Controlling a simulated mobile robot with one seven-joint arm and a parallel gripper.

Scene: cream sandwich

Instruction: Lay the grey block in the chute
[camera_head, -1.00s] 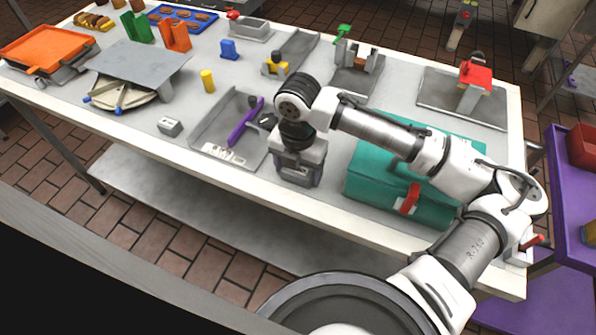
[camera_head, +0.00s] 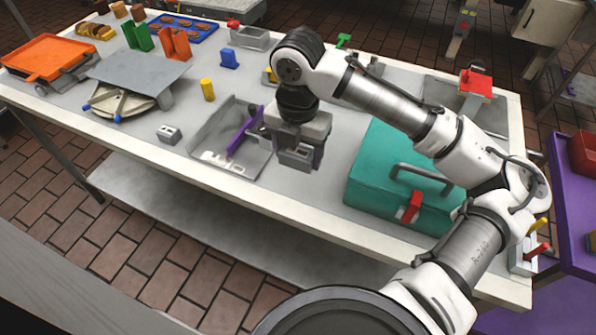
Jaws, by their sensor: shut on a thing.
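My gripper (camera_head: 296,156) is in the middle of the table, right of a shallow grey tray and left of the teal box. It points down and is raised above the tabletop. It is shut on a small grey block (camera_head: 293,154), mostly hidden by the jaws and hand. A similar light grey block with dark openings (camera_head: 169,135) lies on the table at the left. The shallow grey tray (camera_head: 207,136) has a sloping floor and holds a purple-handled tool (camera_head: 243,132) and pale pieces. I cannot tell for sure which part is the chute.
The teal box (camera_head: 375,165) with a grey handle and red latch stands right of my gripper. A yellow cylinder (camera_head: 208,89), a blue block (camera_head: 229,62) and a grey plate on a round base (camera_head: 140,75) stand farther left. The front table strip is clear.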

